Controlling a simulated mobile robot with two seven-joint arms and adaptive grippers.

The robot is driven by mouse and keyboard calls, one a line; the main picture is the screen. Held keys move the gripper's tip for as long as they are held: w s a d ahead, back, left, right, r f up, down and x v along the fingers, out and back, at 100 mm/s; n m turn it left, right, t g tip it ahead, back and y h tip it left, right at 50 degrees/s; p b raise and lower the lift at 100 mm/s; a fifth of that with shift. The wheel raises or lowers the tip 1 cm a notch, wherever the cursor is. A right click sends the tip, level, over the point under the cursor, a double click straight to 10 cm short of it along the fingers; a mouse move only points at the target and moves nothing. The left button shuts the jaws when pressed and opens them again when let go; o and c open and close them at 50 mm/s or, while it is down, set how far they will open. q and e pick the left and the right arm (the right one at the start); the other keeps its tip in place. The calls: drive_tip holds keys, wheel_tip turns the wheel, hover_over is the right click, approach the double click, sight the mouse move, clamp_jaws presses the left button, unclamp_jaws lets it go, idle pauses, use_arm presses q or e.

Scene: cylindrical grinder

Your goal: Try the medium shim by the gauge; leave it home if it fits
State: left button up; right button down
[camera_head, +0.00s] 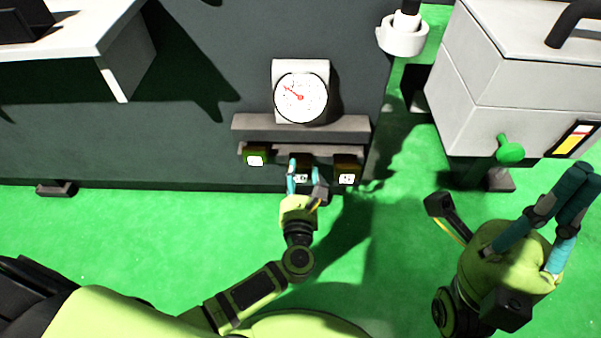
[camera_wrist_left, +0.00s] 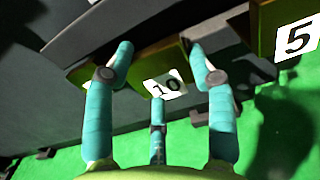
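The round dial gauge (camera_head: 300,97), white with a red needle, is on the machine front above a grey ledge. Below the ledge are three small labelled blocks: a left one (camera_head: 256,156), a middle one (camera_head: 302,177) and a right one (camera_head: 347,173). In the left wrist view the block labelled 10 (camera_wrist_left: 165,84) is ahead of my left gripper (camera_wrist_left: 161,60). Its fingers are apart, one overlapping the block and one by its right edge; contact is unclear. The block labelled 5 (camera_wrist_left: 298,38) is to its right. My right gripper (camera_head: 581,178) is empty, fingertips slightly apart.
The grey ledge (camera_head: 250,124) juts out above the blocks. A light grey cabinet (camera_head: 490,85) with a green knob (camera_head: 510,150) stands at the right. A white cylindrical part (camera_head: 403,38) is at the top. The green floor (camera_head: 150,240) in front is open.

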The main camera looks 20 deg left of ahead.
use_arm(q)
drive_tip(key=o, duration=0.5)
drive_tip(key=shift+a+r, duration=0.15)
drive_tip(key=shift+r, duration=0.3)
drive_tip(key=shift+s, duration=0.1)
drive_tip(key=shift+f, duration=0.1)
drive_tip(key=v, duration=1.2)
